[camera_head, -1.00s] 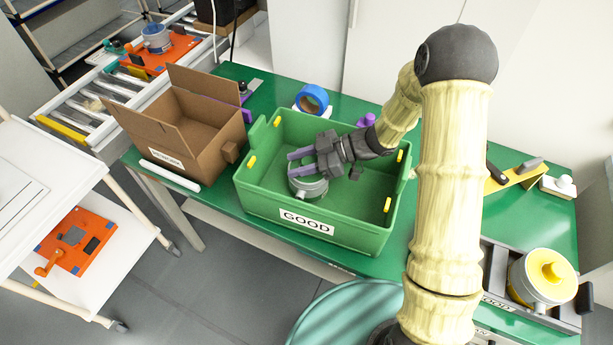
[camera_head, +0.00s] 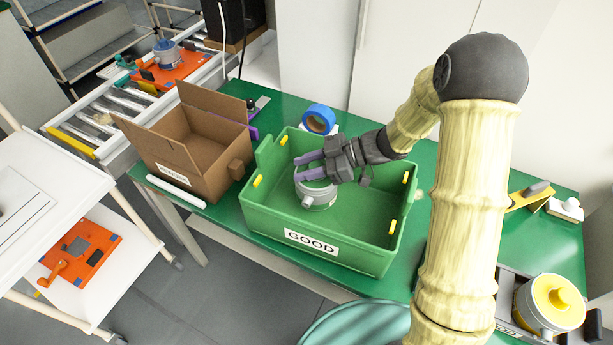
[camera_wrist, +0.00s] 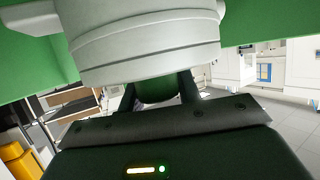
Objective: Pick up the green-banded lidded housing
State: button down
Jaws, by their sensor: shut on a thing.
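A pale grey round housing (camera_head: 316,194) is inside the green bin (camera_head: 262,212) labelled GOOD, near its left half. My gripper (camera_head: 309,164), with purple fingers, is shut on its top from above. In the wrist view the housing's ribbed pale wall (camera_wrist: 145,40) fills the upper middle. The two dark fingers stand close together below it, with a green part (camera_wrist: 157,92) between them. The housing appears held above the bin floor. My gripper hides most of its lid, and I cannot make out a green band clearly.
An open cardboard box (camera_head: 195,158) stands left of the bin. A blue-topped item (camera_head: 319,120) is behind it. A yellow-lidded housing (camera_head: 549,305) stands at the right. A blue-topped housing (camera_head: 167,53) sits on an orange plate at the conveyor. Bin walls surround the held housing.

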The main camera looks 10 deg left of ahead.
jog(key=r, duration=0.4)
jog(key=shift+s+a, duration=0.1)
jog(key=shift+a, duration=0.1)
jog(key=shift+r, duration=0.15)
jog(key=shift+d, duration=0.15)
